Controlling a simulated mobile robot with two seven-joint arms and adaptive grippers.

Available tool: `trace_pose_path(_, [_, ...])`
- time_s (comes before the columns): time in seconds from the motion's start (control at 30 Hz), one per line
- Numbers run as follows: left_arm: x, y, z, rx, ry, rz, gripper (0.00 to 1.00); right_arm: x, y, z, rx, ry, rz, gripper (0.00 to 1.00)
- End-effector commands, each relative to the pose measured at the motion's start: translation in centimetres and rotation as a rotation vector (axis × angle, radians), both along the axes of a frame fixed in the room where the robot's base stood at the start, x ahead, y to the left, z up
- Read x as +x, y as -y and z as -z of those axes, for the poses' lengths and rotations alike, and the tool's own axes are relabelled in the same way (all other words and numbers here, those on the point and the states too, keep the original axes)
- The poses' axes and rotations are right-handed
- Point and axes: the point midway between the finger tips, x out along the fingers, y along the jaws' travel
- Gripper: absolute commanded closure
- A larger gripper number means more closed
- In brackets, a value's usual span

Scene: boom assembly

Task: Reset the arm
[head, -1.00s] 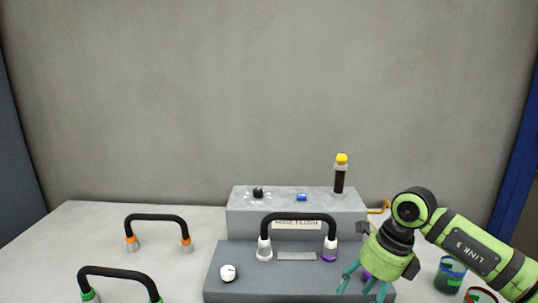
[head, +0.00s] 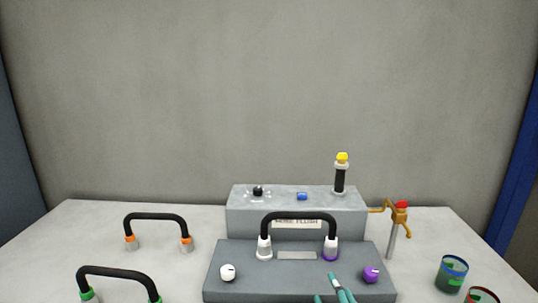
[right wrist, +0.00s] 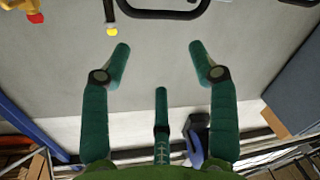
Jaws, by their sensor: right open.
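My right gripper (head: 338,291) shows only by its teal fingertips at the bottom edge of the head view, in front of the grey console. In the right wrist view my right gripper (right wrist: 158,62) is open and empty, its fingers spread wide. The rest of my right arm is out of the head view. My left gripper is in neither view.
A grey console (head: 222,262) carries a black hose (head: 298,216), a white knob (head: 228,272), a purple knob (head: 371,274) and a yellow-topped post (head: 341,175). An orange crank valve (head: 398,216) stands right of it.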

Motion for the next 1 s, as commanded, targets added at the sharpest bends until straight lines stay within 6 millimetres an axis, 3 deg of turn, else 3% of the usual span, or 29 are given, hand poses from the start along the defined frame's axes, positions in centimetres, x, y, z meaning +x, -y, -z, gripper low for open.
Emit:
trace_pose_path(0.03, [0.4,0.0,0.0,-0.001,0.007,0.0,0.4,-1.6,1.5,3.3,0.061,-0.141,0.064,0.4])
trace_pose_path(0.1, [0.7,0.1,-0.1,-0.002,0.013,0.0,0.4,-4.3,3.3,7.6,0.13,-0.332,0.145,0.4])
trace_pose_path(0.2, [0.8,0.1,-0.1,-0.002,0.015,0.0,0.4,-8.5,4.9,12.4,0.202,-0.566,0.231,0.4])
trace_pose_path(0.3, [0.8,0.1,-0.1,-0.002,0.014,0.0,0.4,-12.5,5.6,15.6,0.248,-0.746,0.289,0.4])
trace_pose_path(0.5, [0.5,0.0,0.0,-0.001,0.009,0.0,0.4,-19.6,6.2,19.4,0.305,-1.021,0.362,0.4])
trace_pose_path(0.7, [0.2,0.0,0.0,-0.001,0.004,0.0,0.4,-26.0,6.2,21.3,0.343,-1.25,0.412,0.4])
trace_pose_path(1.0, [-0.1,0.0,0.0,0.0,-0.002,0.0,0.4,-24.8,5.9,28.9,0.331,-1.283,0.416,0.4])
